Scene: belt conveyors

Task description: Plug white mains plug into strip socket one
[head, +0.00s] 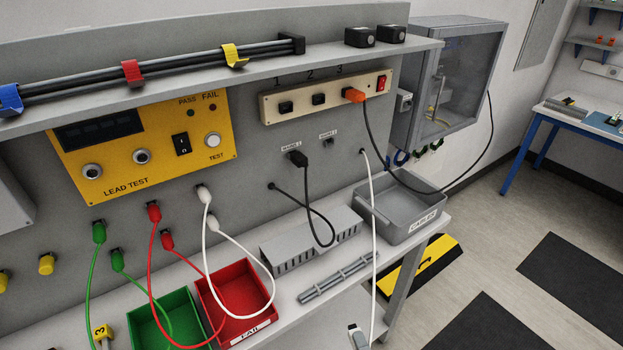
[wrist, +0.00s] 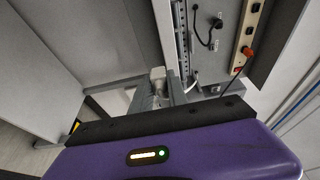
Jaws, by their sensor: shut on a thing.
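The cream socket strip (head: 268,118) is on the grey panel, with sockets numbered 1, 2 and 3. Socket one (head: 286,108) at its left end is empty, as is socket two (head: 319,99). An orange plug (head: 353,95) sits in socket three. The white mains plug (head: 358,338) shows at the bottom edge of the head view, beside its white cable (head: 373,240), well below the strip. In the wrist view my gripper (wrist: 158,84) is shut on the white plug (wrist: 157,73); the fingers are small and partly hidden by the purple housing.
A grey cables tray (head: 370,207) and a slotted grey duct (head: 270,262) stand on the bench. Red (head: 262,268) and green (head: 135,318) bins stand to the left. A black plug (head: 298,158) and looping leads hang on the panel. A shelf (head: 200,75) overhangs the strip.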

